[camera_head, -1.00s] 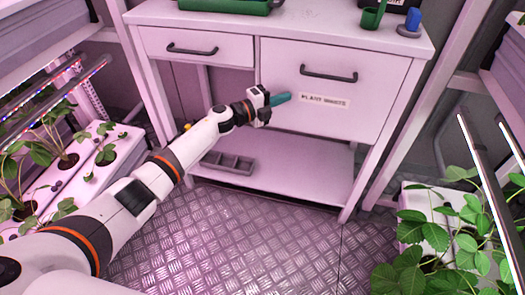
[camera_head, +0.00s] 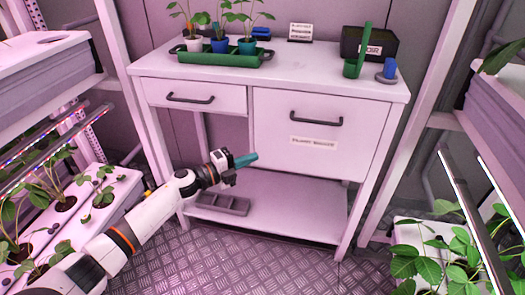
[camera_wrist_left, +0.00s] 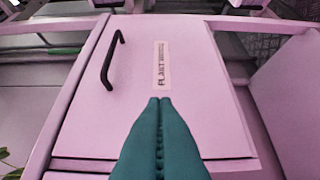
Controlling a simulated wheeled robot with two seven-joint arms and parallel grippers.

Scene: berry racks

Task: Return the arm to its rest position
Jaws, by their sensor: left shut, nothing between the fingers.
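My left arm comes in from the lower left in the head view. My left gripper (camera_head: 246,160) has teal fingers that are shut together with nothing between them. It is in front of the white cabinet (camera_head: 220,130), near the left edge of the large door with the label "PLANT WASTE" (camera_head: 313,142). In the left wrist view the closed fingertips (camera_wrist_left: 160,101) point toward this door, just below the label. Contact with the door cannot be told. My right gripper is not in view.
A green tray (camera_head: 221,60) with potted plants, a dark box (camera_head: 370,45) and a green scoop (camera_head: 356,60) stand on the cabinet top. A grey divided tray (camera_head: 222,204) lies on the lower shelf. Plant racks flank both sides. The floor (camera_head: 250,265) between is clear.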

